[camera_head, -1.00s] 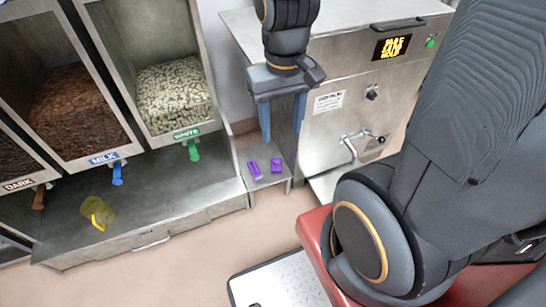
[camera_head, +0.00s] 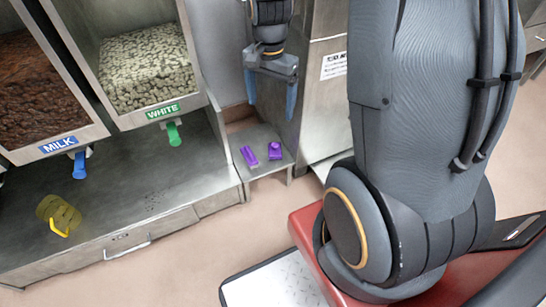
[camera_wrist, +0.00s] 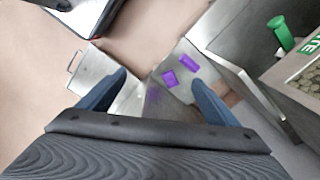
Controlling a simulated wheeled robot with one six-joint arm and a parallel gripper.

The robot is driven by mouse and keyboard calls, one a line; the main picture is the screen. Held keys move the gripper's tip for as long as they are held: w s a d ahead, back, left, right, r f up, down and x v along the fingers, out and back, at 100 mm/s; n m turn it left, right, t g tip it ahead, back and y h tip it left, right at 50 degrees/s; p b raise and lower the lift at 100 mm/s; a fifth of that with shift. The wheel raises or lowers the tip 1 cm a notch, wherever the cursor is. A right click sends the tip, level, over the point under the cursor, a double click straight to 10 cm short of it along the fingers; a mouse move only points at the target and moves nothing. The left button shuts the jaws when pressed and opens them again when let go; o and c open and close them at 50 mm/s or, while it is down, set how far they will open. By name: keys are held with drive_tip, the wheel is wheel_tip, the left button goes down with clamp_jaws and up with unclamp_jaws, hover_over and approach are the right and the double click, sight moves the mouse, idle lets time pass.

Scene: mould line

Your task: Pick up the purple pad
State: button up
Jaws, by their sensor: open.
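Two small purple pieces rest on a low metal shelf (camera_head: 262,133) between the dispenser counter and the steel machine. One is a long bar (camera_head: 250,156). The other is a squarer block (camera_head: 275,150) with a raised part. I cannot tell for sure which is the pad. In the wrist view the square block (camera_wrist: 170,78) and the bar (camera_wrist: 189,63) lie side by side. My gripper (camera_head: 271,98) is open and empty, pointing down above the shelf. In the wrist view both pieces appear between my fingers (camera_wrist: 159,78), nearer the right one.
The dispenser counter (camera_head: 110,200) stands left, with blue (camera_head: 79,165) and green (camera_head: 174,134) levers and a yellow scoop (camera_head: 58,214). The steel machine (camera_head: 322,95) stands close on the right of the shelf. Open floor (camera_head: 215,235) lies in front.

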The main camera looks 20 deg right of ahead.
sight(275, 145)
drive_tip(key=w+d+f+m+b, duration=0.2)
drive_tip(key=f+b, duration=0.4)
drive_tip(key=f, duration=0.3)
drive_tip(key=w+d+f+m+b, duration=0.3)
drive_tip(key=w+f+m+b, duration=0.2)
drive_tip(key=f, duration=0.5)
drive_tip(key=w+d+f+m+b, duration=0.3)
drive_tip(key=w+f+b, duration=0.3)
drive_tip(key=f, duration=0.4)
drive_tip(key=shift+w+d+f+m+b, duration=0.1)
drive_tip(key=shift+w+f+m+b, duration=0.15)
drive_tip(key=shift+w+m, duration=0.2)
drive_tip(key=shift+w+f+b, duration=0.15)
drive_tip(key=shift+f+b, duration=0.2)
drive_tip(key=shift+f, duration=0.25)
drive_tip(key=shift+d+f+b, duration=0.15)
drive_tip(key=shift+f+b, duration=1.95)
drive_tip(key=shift+f, duration=1.35)
drive_tip(key=shift+c, duration=0.4)
drive_tip(key=c, duration=1.2)
drive_tip(key=shift+o, duration=0.2)
drive_tip(key=shift+r, duration=0.2)
